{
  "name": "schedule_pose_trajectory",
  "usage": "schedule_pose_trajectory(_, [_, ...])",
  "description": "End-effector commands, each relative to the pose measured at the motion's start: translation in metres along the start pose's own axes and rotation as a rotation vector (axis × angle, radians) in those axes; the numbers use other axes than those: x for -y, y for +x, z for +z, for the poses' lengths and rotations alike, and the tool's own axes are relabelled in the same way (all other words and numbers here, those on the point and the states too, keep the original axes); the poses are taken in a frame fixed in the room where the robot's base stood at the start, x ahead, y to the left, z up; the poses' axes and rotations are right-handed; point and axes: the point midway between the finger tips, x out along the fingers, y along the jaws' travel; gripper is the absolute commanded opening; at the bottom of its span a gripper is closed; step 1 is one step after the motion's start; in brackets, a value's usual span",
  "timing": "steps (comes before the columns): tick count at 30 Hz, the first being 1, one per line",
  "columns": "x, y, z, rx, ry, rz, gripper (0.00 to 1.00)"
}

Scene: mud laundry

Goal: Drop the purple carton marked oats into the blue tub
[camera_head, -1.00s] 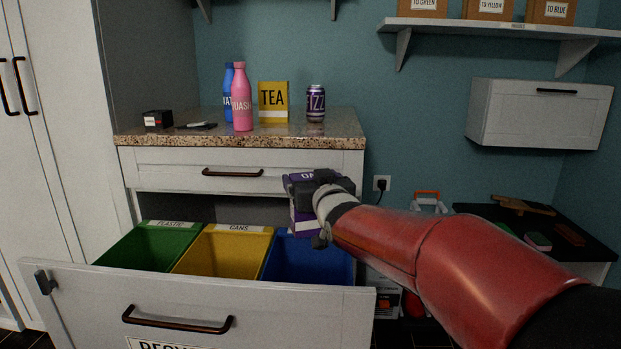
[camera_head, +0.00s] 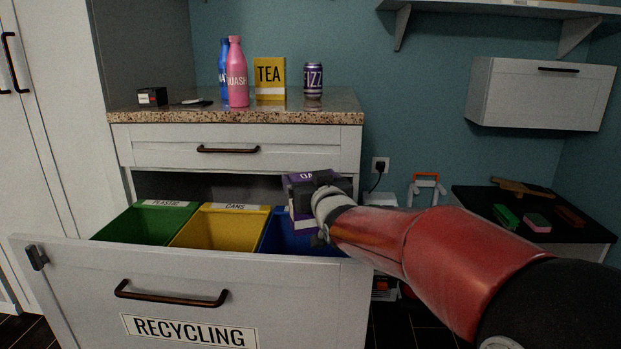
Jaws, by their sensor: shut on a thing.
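The purple carton (camera_head: 298,192) shows the letters "OA" on its upper part; the rest of the word is hidden by my gripper. My gripper (camera_head: 322,194) is shut on the carton and holds it upright above the blue tub (camera_head: 283,238). The blue tub is the right one of the tubs in the open recycling drawer (camera_head: 190,268). My arm and the carton hide much of the tub's inside. The carton's lower end is at about the level of the tub's opening in the picture; I cannot tell whether it is inside.
The green plastic tub (camera_head: 148,222) and yellow cans tub (camera_head: 220,227) stand left of the blue one. Above, the granite counter (camera_head: 230,114) holds a pink bottle (camera_head: 237,75), a blue bottle, a tea carton (camera_head: 270,78) and a fizz can (camera_head: 313,82).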

Motion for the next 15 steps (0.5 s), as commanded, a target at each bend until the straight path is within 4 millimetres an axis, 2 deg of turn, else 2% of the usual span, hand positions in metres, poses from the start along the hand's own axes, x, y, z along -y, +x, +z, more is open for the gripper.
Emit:
schedule_pose_trajectory(1, [0.000,0.000,0.000,0.000,0.000,0.000,0.87])
schedule_pose_trajectory(4, [0.000,0.000,0.000,0.000,0.000,0.000,1.00])
schedule_pose_trajectory(11, [0.000,0.000,-0.001,0.000,0.000,0.000,1.00])
schedule_pose_trajectory(15, [0.000,0.000,-0.012,-0.002,-0.001,0.000,1.00])
